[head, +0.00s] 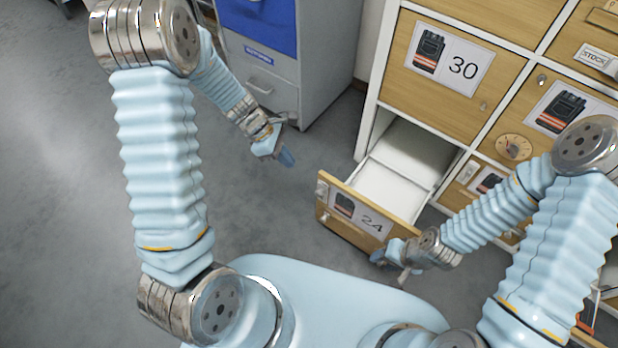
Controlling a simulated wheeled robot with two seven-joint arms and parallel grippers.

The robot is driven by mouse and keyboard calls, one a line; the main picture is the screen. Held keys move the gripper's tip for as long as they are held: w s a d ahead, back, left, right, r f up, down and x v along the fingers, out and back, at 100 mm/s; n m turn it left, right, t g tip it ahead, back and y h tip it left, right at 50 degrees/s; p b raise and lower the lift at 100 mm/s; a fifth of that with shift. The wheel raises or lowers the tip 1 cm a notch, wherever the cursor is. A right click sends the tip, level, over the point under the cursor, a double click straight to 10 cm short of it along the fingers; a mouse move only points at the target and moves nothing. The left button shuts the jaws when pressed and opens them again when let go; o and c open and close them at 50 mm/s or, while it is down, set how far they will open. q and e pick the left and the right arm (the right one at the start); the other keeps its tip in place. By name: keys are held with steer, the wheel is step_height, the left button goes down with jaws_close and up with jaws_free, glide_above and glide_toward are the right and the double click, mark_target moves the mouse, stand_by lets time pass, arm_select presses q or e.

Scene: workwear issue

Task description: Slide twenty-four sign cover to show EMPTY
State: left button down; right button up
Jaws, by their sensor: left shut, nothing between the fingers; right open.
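The drawer marked 24 (330,220) is pulled out of the cabinet, and its wooden front carries a picture label. Its white inside (385,190) looks empty. A small light fitting (322,188) sits at the left end of that front; it may be the sign cover, but its wording is too small to read. My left gripper (287,158) is shut and empty, left of the drawer and apart from it. My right gripper (389,268) is open at the lower right of the drawer front; I cannot tell whether it touches.
The drawer marked 30 (420,90) is closed above. Other closed drawers stand at the right, one with a STOCK sign (596,57) and one with a round dial (514,147). A grey and blue cabinet (262,85) stands behind my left gripper. The floor at left is clear.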

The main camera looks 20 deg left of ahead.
mark_target(316, 192)
stand_by(0.3)
arm_select(q)
steer(key=b+x, duration=0.2)
steer(key=x, duration=1.2)
steer(key=shift+s, duration=0.1)
steer(key=shift+f, duration=0.15)
step_height(316, 192, down, 6)
steer(key=b, duration=0.5)
steer(key=shift+s, duration=0.1)
